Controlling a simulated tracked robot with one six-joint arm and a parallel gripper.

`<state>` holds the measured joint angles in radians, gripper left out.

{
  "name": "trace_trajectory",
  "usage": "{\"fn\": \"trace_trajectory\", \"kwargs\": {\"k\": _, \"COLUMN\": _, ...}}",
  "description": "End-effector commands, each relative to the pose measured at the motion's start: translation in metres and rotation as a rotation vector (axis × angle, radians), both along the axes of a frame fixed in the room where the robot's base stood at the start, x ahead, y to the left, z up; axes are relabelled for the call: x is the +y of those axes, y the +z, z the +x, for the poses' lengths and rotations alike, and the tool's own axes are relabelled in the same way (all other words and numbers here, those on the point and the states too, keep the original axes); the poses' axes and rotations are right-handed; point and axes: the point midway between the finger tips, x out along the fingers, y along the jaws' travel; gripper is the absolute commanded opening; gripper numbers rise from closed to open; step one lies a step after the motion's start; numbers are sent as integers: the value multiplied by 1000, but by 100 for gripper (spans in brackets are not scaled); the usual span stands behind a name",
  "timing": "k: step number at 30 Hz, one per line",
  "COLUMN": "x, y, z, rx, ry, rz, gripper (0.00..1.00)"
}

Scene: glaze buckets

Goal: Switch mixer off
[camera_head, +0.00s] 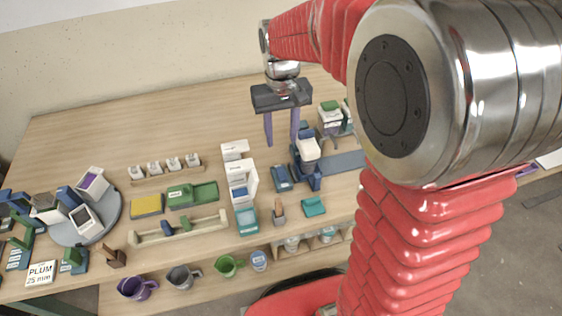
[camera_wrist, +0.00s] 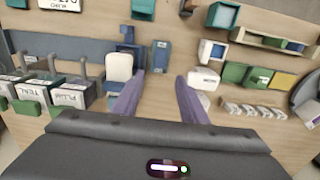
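The mixer appears to be the blue stand with a white head (camera_head: 308,148), right of the table's middle; in the wrist view its white head (camera_wrist: 119,67) is left of my fingers. A small dark-blue box (camera_head: 282,178) lies left of the stand and also shows in the wrist view (camera_wrist: 161,56); I cannot tell whether it carries the switch. No switch position is readable. My gripper (camera_head: 282,142), with purple fingers, hangs above the table behind the mixer, pointing down. It is open and empty, and its fingertips (camera_wrist: 161,78) are apart from the mixer.
White labelled buckets (camera_wrist: 71,93) stand beside the mixer. A white machine with a teal front (camera_head: 243,190) stands to its left. A green tray (camera_head: 193,194), yellow block (camera_head: 147,205) and grey turntable (camera_head: 112,222) are further left. Mugs (camera_head: 137,287) are along the front. The rear left table is clear.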

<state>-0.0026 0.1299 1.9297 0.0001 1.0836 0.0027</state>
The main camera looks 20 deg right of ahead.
Motion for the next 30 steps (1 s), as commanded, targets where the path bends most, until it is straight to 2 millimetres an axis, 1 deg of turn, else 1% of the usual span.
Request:
{"fn": "trace_trajectory", "kwargs": {"k": 8, "x": 0, "y": 0, "z": 0, "rx": -1, "ry": 1, "rz": 0, "gripper": 39}}
{"fn": "trace_trajectory", "kwargs": {"k": 14, "x": 0, "y": -10, "z": 0, "rx": 0, "ry": 1, "rz": 0, "gripper": 39}}
{"fn": "trace_trajectory", "kwargs": {"k": 20, "x": 0, "y": -37, "z": -1, "rx": 2, "ry": 1, "rz": 0, "gripper": 39}}
{"fn": "trace_trajectory", "kwargs": {"k": 30, "x": 0, "y": -89, "z": -1, "rx": 2, "ry": 1, "rz": 0, "gripper": 39}}
